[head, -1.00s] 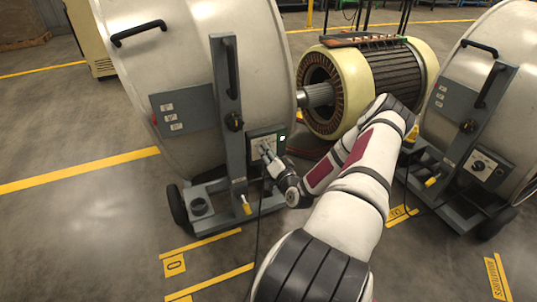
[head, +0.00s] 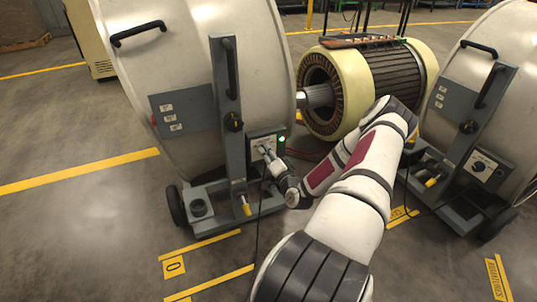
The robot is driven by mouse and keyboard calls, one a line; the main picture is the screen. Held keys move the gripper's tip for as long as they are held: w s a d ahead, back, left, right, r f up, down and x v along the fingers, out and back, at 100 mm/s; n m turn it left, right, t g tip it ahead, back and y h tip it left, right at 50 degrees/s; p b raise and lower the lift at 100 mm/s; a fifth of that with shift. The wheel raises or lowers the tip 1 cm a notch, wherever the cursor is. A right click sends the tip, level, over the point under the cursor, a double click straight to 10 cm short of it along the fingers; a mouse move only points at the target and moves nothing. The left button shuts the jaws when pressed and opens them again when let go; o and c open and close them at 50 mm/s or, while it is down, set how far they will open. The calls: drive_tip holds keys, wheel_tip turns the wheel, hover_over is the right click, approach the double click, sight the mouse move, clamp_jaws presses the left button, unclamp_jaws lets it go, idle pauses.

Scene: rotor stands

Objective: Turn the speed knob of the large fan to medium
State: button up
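A large fan (head: 185,70) with a pale drum housing stands at the left on a grey wheeled frame. Its control box (head: 256,139) is low on the frame's right side, with a lit green light (head: 282,139). My gripper (head: 263,150) is at the front of this box, at the spot where a knob would be. The knob itself is hidden behind my gripper, so its setting cannot be read. The fingers are too small to show whether they are open or shut.
A second fan (head: 505,90) stands at the right, its control box (head: 485,168) showing a dark knob (head: 478,166). A large rotor (head: 395,70) lies between and behind the fans. A dark cable hangs below the left box. Yellow lines mark the open floor.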

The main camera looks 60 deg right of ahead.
drive_tip(key=o, duration=0.4)
drive_tip(key=v, duration=1.2)
drive_tip(key=shift+s, duration=0.1)
